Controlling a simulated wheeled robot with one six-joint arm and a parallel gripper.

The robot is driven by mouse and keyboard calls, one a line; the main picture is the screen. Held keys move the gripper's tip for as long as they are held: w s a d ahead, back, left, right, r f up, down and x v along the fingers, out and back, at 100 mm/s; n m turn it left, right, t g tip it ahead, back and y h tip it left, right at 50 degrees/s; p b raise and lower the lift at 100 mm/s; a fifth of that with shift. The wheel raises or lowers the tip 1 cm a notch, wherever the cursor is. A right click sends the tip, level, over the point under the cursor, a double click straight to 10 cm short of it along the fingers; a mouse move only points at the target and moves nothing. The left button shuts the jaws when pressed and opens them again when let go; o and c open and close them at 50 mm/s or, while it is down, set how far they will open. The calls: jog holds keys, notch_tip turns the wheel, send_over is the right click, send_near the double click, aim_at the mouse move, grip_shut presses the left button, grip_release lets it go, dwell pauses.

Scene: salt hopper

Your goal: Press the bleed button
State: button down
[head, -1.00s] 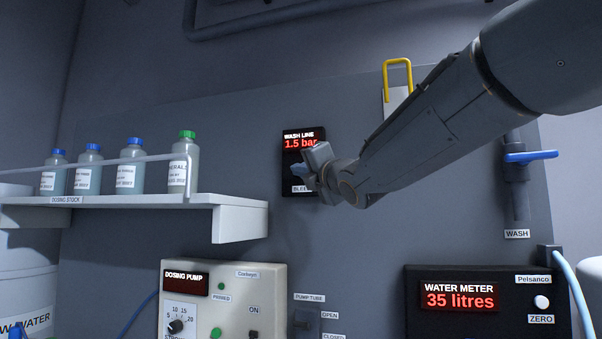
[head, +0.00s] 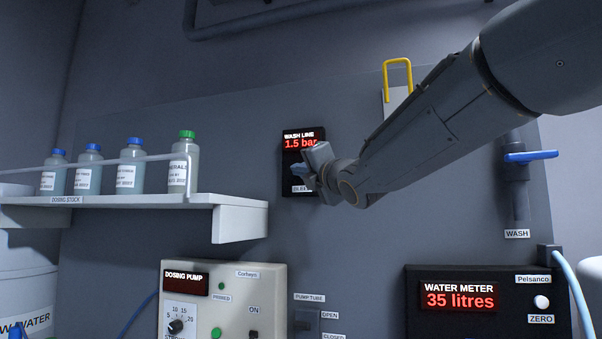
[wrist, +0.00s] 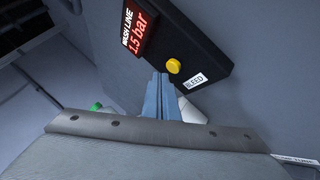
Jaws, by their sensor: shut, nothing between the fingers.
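The yellow round bleed button (wrist: 174,66) shows in the wrist view on the face of a black wash line box (wrist: 192,50), beside a white "BLEED" label (wrist: 194,80). The box's red display (head: 301,143) reads 1.5 bar. My gripper (wrist: 160,80) is shut and empty, its blue fingertips just below and left of the button in the wrist view. I cannot tell whether they touch the box. In the head view my gripper (head: 297,170) is in front of the box's lower part and hides the button.
A shelf (head: 240,220) with several capped bottles and a rail (head: 130,160) is to the left. The dosing pump (head: 245,295) and water meter (head: 480,270) are below. A blue-handled wash valve (head: 530,156) is at the right. Bare panel surrounds the box.

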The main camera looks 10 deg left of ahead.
jog(key=shift+w, duration=0.15)
jog(key=shift+w, duration=0.25)
jog(key=shift+w, duration=0.5)
dwell(0.8)
jog(key=shift+s+b, duration=0.15)
jog(key=shift+b, duration=0.2)
jog(key=shift+s+b, duration=0.75)
jog(key=shift+s+a+b, duration=0.2)
jog(key=shift+s+b, duration=2)
jog(key=shift+s, duration=0.3)
